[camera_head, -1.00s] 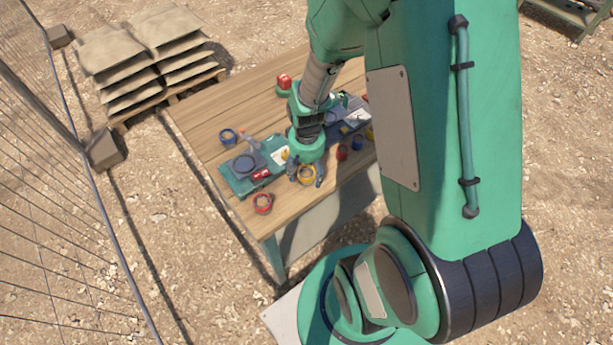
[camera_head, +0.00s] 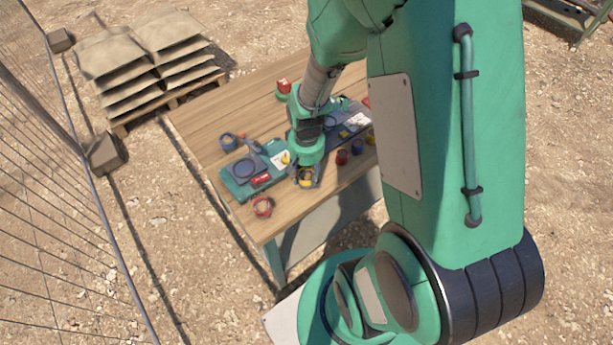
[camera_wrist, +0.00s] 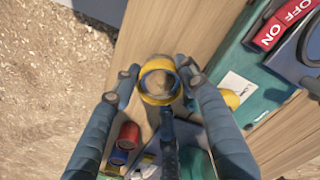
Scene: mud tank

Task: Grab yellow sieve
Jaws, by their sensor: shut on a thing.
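In the head view my gripper (camera_head: 305,180) covers part of the sieve. Whether the sieve touches the table is hard to tell.
Red and blue cups (camera_wrist: 128,134) stand near my gripper. Stacked sacks (camera_head: 150,60) and a wire fence (camera_head: 50,200) are at the left.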

